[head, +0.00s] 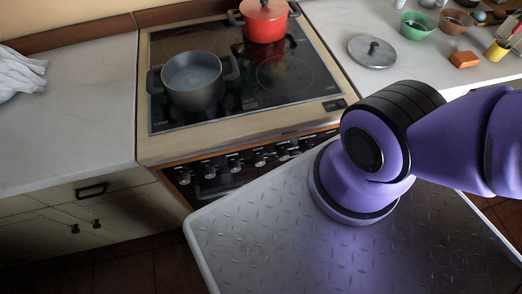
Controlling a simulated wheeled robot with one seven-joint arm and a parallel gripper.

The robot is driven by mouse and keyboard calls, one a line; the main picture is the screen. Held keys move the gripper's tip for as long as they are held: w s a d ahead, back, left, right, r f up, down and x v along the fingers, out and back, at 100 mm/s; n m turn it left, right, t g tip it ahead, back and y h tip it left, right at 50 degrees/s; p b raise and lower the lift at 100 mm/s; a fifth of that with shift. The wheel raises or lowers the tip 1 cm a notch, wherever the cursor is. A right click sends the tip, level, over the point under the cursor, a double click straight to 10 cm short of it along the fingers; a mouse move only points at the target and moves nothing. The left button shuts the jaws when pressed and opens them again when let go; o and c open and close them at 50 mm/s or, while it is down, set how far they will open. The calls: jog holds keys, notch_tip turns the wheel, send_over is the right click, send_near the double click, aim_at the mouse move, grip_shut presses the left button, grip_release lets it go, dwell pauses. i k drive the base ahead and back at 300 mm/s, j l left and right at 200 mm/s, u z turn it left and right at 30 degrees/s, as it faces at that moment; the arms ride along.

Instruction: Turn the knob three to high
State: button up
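The stove (236,138) stands ahead of me, with a row of several dark knobs along its front panel below the cooktop. Counted from the left, the third knob (235,166) shows on the panel. The knobs' labels and pointer positions are too small to read, so I cannot tell which is marked three or how each is set. The right end of the panel is hidden behind my purple arm and base top. My gripper is not in the head view; only upper links of my arm show at the right.
A grey pot (196,98) and a red pot (265,24) stand on the cooktop (272,94). The right counter holds a lid (372,53), a green bowl (417,26) and an orange block (464,60). A white cloth (20,74) lies on the otherwise clear left counter (85,105).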

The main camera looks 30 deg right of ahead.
aim_at(234, 165)
jog(key=k+j+z, duration=0.1)
jog(key=k+z, duration=0.25)
jog(key=k, duration=0.7)
